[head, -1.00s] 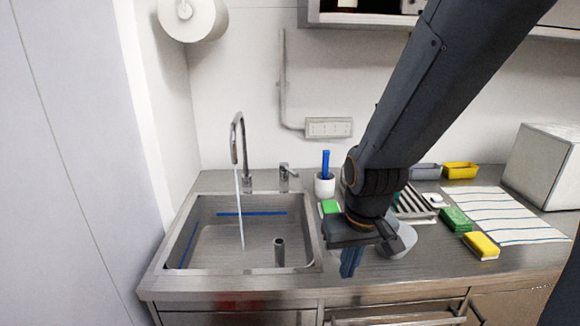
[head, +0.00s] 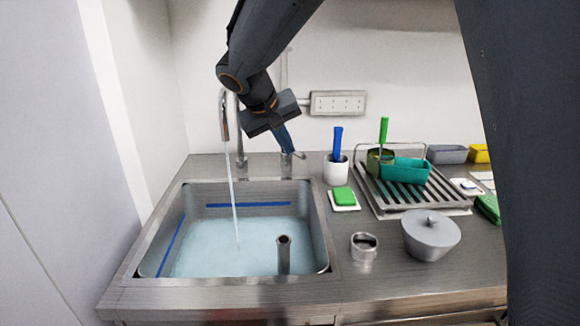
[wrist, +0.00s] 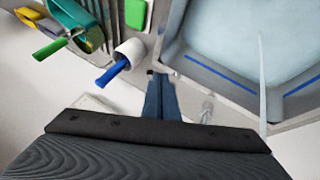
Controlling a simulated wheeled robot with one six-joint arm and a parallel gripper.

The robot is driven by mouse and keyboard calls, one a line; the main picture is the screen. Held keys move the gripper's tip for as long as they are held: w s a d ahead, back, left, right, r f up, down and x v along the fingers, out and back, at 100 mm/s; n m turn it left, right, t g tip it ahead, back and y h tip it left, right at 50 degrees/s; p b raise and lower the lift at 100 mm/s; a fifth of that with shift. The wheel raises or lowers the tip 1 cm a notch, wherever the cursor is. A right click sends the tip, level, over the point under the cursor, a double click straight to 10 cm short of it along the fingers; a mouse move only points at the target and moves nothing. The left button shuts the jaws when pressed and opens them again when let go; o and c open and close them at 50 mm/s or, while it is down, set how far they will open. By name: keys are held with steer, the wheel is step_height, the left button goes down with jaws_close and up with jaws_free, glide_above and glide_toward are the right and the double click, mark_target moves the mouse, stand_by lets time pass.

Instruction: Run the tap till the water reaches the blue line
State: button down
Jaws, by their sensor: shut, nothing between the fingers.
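The steel sink (head: 325,235) holds pale blue water (head: 205,245). The blue line (head: 248,205) runs along its back and left walls. The water surface lies a little below the line on the back wall. The curved tap spout (head: 224,115) pours a thin stream (head: 233,195) into the sink. The tap lever (head: 287,168) stands on the rim behind the sink, partly covered by my fingers. My gripper (head: 289,146) is shut and empty, its fingertips pointing down at the lever; I cannot tell whether they touch. The shut fingers show in the wrist view (wrist: 158,80).
A standpipe (head: 284,258) rises in the sink. Right of it are a white cup with a blue-handled brush (head: 336,172), a green sponge (head: 343,196), a steel ring (head: 364,247), a lidded grey pot (head: 431,236) and a dish rack (head: 400,203). A socket strip (head: 338,103) is behind.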

steer(key=w+d+f+p, duration=0.1)
steer(key=w+f+p, duration=0.1)
steer(key=w+f, duration=0.4)
steer(key=shift+w+t, duration=0.4)
steer(key=shift+w, duration=0.25)
steer(key=shift+d+f, duration=0.1)
steer(key=shift+d, duration=0.1)
